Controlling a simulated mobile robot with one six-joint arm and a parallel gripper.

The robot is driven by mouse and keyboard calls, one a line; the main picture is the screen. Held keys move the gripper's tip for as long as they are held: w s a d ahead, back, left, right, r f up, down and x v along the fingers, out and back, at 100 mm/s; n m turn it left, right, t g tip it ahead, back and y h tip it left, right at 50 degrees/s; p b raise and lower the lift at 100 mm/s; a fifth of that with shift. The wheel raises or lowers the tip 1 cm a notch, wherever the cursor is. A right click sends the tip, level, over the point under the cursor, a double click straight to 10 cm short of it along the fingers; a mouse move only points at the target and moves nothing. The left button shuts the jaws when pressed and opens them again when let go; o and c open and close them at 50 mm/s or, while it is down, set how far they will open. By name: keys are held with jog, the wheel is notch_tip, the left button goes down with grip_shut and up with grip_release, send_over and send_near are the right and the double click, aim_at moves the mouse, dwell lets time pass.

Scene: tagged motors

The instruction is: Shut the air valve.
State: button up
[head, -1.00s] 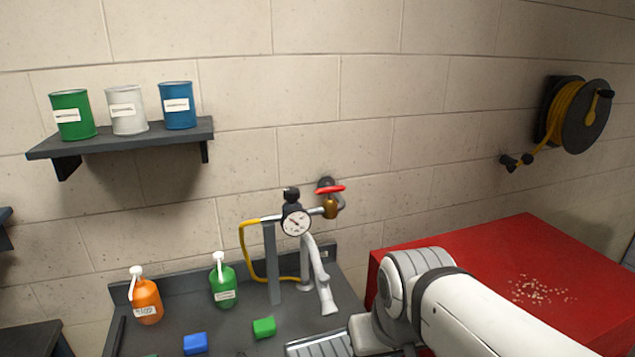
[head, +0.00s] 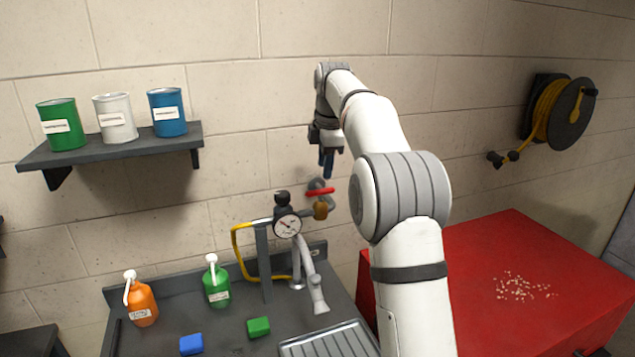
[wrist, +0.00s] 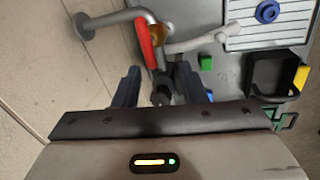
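The air valve has a red handle (head: 320,191) above a brass body (head: 321,209), on a grey pipe coming out of the wall. In the wrist view the red handle (wrist: 145,45) appears as a narrow bar beyond my fingertips, left of centre. My gripper (head: 326,172) points down just above the handle in the head view, with a small gap between them. In the wrist view my gripper (wrist: 160,76) has its two dark fingers spread apart with nothing held. The fingers partly cover the fittings below.
A pressure gauge (head: 288,224) with a black knob (head: 282,198) stands left of the valve. Orange (head: 142,303) and green (head: 217,284) bottles stand on the grey bench. A red cabinet (head: 450,262) stands at right.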

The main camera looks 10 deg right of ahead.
aim_at(321, 190)
jog(key=shift+n, duration=0.8)
jog(key=w+f, duration=0.1)
jog(key=f, duration=0.1)
jog(key=w+f, duration=0.1)
jog(key=f, duration=0.2)
jog(key=w+f, duration=0.1)
jog(key=f, duration=0.2)
jog(key=shift+w+a+f, duration=0.1)
jog(key=shift+w+a, duration=0.05)
jog(key=shift+w, duration=0.2)
jog(key=shift+c, duration=0.6)
